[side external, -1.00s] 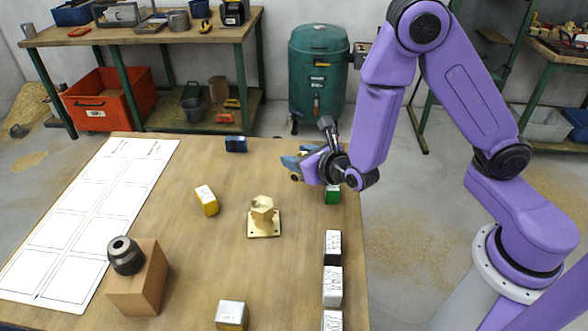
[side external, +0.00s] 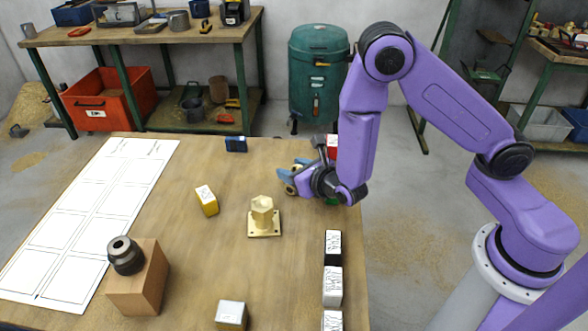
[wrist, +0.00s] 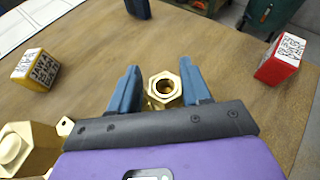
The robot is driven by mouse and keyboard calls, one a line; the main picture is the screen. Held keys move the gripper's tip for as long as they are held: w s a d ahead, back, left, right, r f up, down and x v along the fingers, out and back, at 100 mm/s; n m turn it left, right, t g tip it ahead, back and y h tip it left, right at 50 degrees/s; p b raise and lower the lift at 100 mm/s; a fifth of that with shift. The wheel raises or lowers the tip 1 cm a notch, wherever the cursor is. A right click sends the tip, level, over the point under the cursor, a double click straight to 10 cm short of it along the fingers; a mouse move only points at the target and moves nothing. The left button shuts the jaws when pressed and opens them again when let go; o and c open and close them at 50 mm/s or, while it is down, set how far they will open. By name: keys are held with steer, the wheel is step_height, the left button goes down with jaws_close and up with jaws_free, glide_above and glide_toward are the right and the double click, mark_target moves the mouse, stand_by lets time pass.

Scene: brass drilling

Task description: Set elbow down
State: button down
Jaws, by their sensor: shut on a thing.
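My gripper (side external: 288,180) is low over the far right part of the table in the side view. In the wrist view my blue fingers (wrist: 164,88) are shut on the brass elbow (wrist: 164,90), whose hexagonal end with a round hole faces the camera. The elbow's lower part is hidden, and in the side view it is mostly hidden by my gripper. I cannot tell whether it touches the table.
A brass fixture with a hexagonal top (side external: 263,217) stands left of and nearer than my gripper. A yellow block (side external: 206,200), a blue block (side external: 236,144) and a red block (side external: 332,147) are around. Bare wood (wrist: 100,55) surrounds the elbow.

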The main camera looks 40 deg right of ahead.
steer(key=shift+f, duration=0.1)
steer(key=c, duration=0.5)
jaws_free()
steer(key=shift+s, duration=0.1)
steer(key=v, duration=1.2)
steer(key=shift+d, duration=0.1)
